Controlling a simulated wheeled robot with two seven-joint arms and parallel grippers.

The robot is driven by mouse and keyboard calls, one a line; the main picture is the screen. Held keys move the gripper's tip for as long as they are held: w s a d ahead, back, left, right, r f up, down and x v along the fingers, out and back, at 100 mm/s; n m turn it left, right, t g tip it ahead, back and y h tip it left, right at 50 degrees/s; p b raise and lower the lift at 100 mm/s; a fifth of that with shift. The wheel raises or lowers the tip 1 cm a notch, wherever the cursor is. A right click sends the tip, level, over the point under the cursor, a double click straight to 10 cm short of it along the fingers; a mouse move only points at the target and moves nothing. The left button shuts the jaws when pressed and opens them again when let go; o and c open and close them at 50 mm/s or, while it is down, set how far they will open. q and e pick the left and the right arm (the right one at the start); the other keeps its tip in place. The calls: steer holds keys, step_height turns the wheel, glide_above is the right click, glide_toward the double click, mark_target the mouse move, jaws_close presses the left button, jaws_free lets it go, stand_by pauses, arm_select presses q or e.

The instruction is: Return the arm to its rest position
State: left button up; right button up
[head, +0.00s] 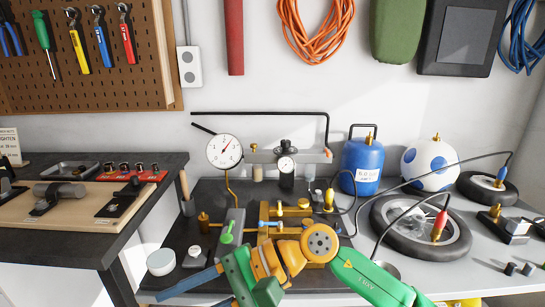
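One arm of mine, green and orange, comes in from the lower right and crosses the front of the bench. Its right gripper (190,297) is at the bottom, left of centre, with two blue-grey fingers pointing down and left. The fingers stand apart with nothing visible between them; the lower one is partly cut off by the frame's edge. My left arm and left gripper are not in view.
Behind my arm stand a brass manifold (291,211), a round dial gauge (224,152) and a blue gas cylinder (362,166). A small white bowl (160,262) sits near the fingers. Wheels (421,226) and a white-blue ball (430,163) fill the right side.

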step_height(320, 180, up, 8)
steer(key=w+m+t+y, duration=0.2)
steer(key=m+t+y, duration=0.2)
steer(key=m+y, duration=0.65)
steer(key=w+d+r+m+t+h, duration=0.1)
steer(key=w+d+m+t+h, duration=0.35)
steer(key=m+t, duration=1)
steer(key=w+d+f+m+t+h, duration=0.1)
steer(key=w+d+f+m+h, duration=0.2)
steer(key=d+f+m+h, duration=0.85)
steer(key=w+d+f+m+h, duration=0.3)
steer(key=d+f+m+h, duration=0.35)
steer(key=m, duration=1.05)
steer(key=s+d+f+m+g+h, duration=0.1)
steer(key=s+d+f+m+g, duration=0.4)
steer(key=s+f, duration=0.6)
steer(key=s+d+f+m+g, duration=0.2)
steer(key=s+f+m+g, duration=0.6)
steer(key=s, duration=0.5)
step_height(320, 180, down, 15)
steer(key=s+n+p, duration=0.2)
steer(key=s+d+f+g+p, duration=0.1)
steer(key=s+d+f+g, duration=0.1)
steer(key=s+f, duration=0.7)
steer(key=s, duration=0.3)
steer(key=shift+f, duration=0.25)
